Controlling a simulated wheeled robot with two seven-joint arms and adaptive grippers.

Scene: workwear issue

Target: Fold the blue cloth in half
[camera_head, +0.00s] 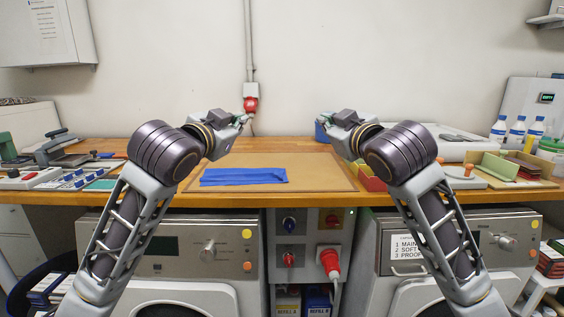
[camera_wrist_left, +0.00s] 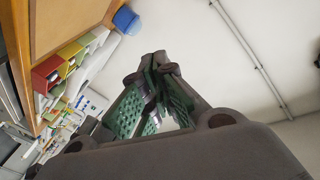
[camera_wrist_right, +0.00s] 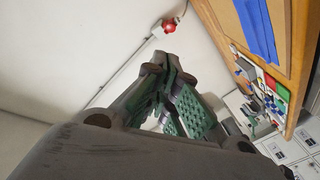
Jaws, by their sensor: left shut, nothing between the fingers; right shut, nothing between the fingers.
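The blue cloth (camera_head: 243,177) lies flat on the brown board (camera_head: 315,172) on the table, a wide, low shape left of the board's middle. Part of it also shows at the top of the right wrist view (camera_wrist_right: 257,32). My left gripper (camera_head: 244,118) is shut and empty, raised above the table's back left of centre. My right gripper (camera_head: 322,118) is shut and empty, raised at a like height right of centre. Neither touches the cloth. The closed fingers show in the left wrist view (camera_wrist_left: 160,70) and in the right wrist view (camera_wrist_right: 160,70).
Tools and small parts crowd the left end of the wooden table (camera_head: 300,147). Red and yellow bins (camera_head: 369,179), a green tray (camera_head: 503,165) and white bottles (camera_head: 516,130) stand at the right. The board right of the cloth is clear.

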